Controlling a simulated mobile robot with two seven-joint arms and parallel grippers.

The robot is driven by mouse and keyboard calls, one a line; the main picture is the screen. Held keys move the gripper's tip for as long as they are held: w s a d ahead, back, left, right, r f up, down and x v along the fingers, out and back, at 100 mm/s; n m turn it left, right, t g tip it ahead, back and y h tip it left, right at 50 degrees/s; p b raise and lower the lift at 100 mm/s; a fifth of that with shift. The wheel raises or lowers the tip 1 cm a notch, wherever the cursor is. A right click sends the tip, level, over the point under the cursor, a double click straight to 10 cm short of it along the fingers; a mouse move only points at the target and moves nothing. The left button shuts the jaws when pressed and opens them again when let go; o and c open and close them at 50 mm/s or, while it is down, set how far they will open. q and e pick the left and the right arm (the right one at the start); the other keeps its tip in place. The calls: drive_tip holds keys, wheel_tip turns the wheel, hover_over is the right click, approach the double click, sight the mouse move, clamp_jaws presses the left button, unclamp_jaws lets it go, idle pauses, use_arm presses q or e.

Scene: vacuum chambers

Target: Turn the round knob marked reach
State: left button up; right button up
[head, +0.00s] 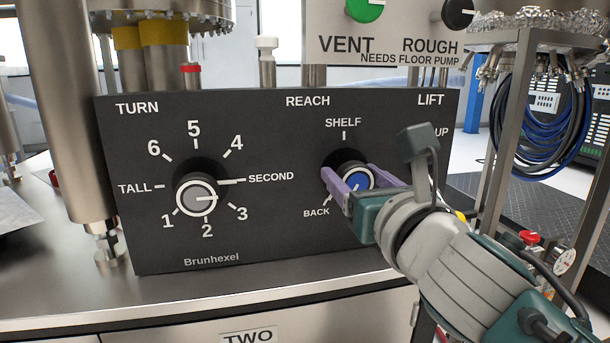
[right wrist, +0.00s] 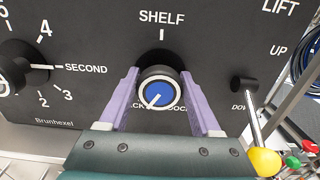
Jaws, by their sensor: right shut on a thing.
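The reach knob (head: 357,180) is round, with a blue face, a white ring and a black body, below the words REACH and SHELF on a black panel. Its white pointer line aims down-left, toward BACK. It also shows in the right wrist view (right wrist: 158,94). My right gripper (head: 348,172) is shut on the knob, one purple finger on each side. In the right wrist view, the fingers and knob partly hide the lower labels. My left gripper is not in view.
Left on the black panel (head: 270,232) is the TURN knob (head: 196,198), its pointer toward SECOND. Right of my gripper is the lift lever (right wrist: 252,108) with a yellow ball end. A plate above carries a green VENT knob (head: 363,9) and a black ROUGH knob (head: 458,13).

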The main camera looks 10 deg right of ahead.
drive_tip(key=shift+m, duration=0.3)
